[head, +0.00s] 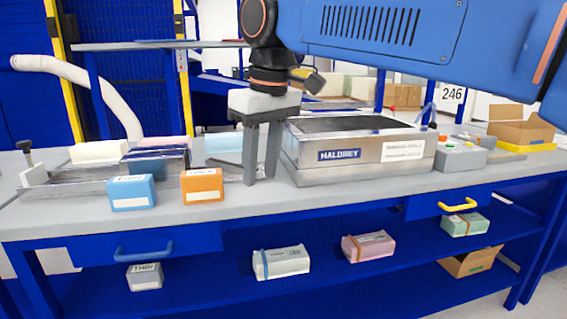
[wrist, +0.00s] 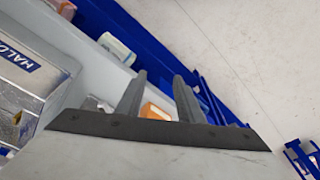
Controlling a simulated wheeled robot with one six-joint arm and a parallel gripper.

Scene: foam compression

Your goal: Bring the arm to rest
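My blue arm reaches in from the upper right in the head view. An orange block (head: 202,185) sits on the bench left of the fingers, and a blue block (head: 133,192) sits farther left.
A metal fixture (head: 85,180) lies at the bench's left. A grey control box (head: 460,153) and a cardboard box (head: 520,126) stand at the right. Several wrapped packs, including a pink one (head: 368,246), lie on the shelf below. A yellow drawer handle (head: 457,206) sticks out.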

